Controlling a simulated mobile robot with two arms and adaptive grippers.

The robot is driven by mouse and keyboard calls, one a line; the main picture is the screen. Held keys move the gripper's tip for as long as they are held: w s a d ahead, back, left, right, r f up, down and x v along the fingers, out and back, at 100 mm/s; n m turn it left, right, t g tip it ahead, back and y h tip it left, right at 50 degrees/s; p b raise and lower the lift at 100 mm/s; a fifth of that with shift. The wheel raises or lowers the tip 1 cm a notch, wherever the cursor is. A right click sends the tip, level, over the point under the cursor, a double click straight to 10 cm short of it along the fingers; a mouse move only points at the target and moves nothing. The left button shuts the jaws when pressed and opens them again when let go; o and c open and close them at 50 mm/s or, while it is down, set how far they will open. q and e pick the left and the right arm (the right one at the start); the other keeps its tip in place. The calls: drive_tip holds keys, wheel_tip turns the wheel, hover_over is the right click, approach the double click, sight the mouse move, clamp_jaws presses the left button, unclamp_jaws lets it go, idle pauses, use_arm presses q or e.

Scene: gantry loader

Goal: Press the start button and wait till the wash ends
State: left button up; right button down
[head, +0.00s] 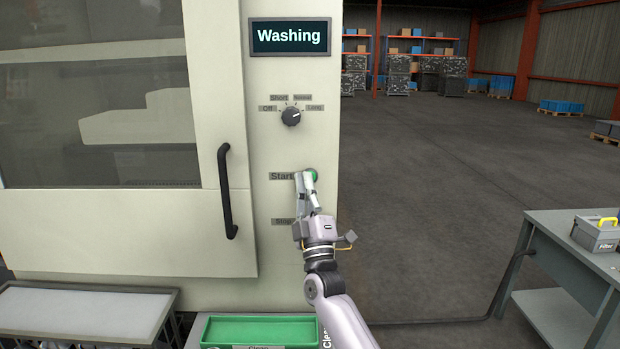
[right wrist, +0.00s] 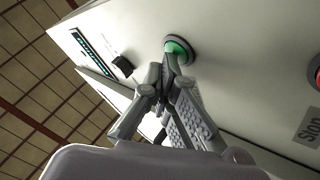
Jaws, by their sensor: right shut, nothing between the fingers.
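The washing machine's cream panel bears a dark display (head: 290,37) that reads "Washing". The green start button (head: 312,175) sits beside the "Start" label (head: 282,176). My right gripper (head: 305,176) is shut and empty, with its fingertips at the button; the fingers partly cover it. In the right wrist view the green button (right wrist: 178,49) shows just beyond the fingertips (right wrist: 170,62); I cannot tell for sure whether they touch. The dial (head: 291,116) is above, with its pointer toward the right, near "Long". The door with its black handle (head: 228,192) is closed. My left gripper is not in view.
The red stop button (right wrist: 317,72) is at the right edge of the right wrist view. A green tray (head: 214,334) is below the panel.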

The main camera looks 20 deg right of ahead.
drive_tip(key=shift+s+a+p, duration=0.2)
drive_tip(key=shift+s+p, duration=0.5)
drive_tip(key=shift+s, duration=0.1)
drive_tip(key=s+p, duration=0.2)
drive_tip(key=s+a+p, duration=0.1)
drive_tip(key=s+p, duration=0.1)
drive_tip(key=shift+s+a, duration=0.15)
drive_tip(key=shift+s, duration=0.2)
